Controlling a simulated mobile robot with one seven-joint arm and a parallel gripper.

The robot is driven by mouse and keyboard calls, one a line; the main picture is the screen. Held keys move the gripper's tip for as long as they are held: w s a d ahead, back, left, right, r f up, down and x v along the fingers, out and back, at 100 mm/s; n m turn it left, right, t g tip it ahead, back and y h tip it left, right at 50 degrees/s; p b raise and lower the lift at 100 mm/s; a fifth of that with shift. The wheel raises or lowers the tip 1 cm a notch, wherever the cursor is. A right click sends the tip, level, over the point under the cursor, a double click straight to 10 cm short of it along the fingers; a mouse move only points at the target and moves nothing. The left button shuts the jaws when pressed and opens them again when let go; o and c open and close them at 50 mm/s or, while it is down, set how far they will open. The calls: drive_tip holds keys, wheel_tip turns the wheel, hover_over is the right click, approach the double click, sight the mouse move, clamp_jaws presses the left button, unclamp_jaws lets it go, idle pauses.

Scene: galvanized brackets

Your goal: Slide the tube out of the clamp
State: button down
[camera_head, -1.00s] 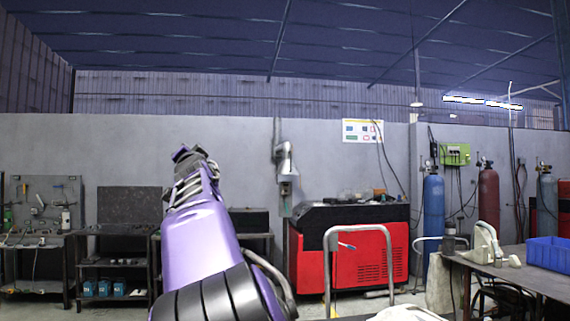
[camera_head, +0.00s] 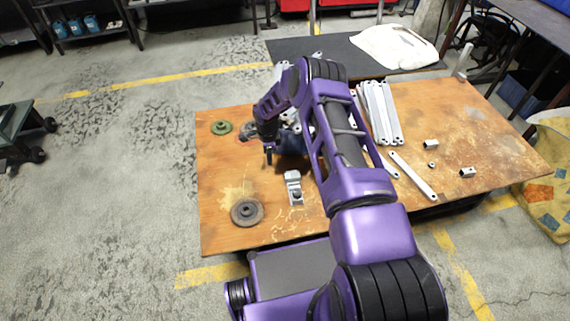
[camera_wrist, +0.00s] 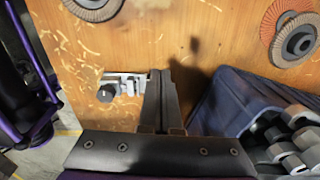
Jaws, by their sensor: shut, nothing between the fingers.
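A silvery metal clamp (camera_head: 294,188) with a dark bolt stands on the wooden table, left of my arm in the head view. It also shows in the wrist view (camera_wrist: 122,82), just left of my fingers. Pale metal in it may be the tube; I cannot tell tube and clamp apart surely. My gripper (camera_head: 268,157) points down above the table, beyond the clamp in the head view. In the wrist view my gripper (camera_wrist: 160,85) is shut and empty, its fingers close beside the clamp's right end. I cannot tell whether they touch it.
A blue bin (camera_wrist: 222,105) of metal parts is right of my fingers, mostly hidden by my arm in the head view. Long flat bars (camera_head: 378,112) lie right of my arm.

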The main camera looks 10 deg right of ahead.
sight(292, 177)
drive_tip(key=f, duration=0.3)
drive_tip(key=f+b, duration=0.1)
drive_tip(key=f, duration=0.6)
drive_tip(key=shift+s+a+f+b, duration=0.1)
drive_tip(key=shift+s+f+b, duration=0.15)
drive_tip(key=shift+s+b, duration=0.15)
drive_tip(key=shift+d+p, duration=0.3)
drive_tip(key=shift+d, duration=0.95)
drive_tip(key=shift+s+d, duration=0.15)
drive_tip(key=shift+d, duration=0.65)
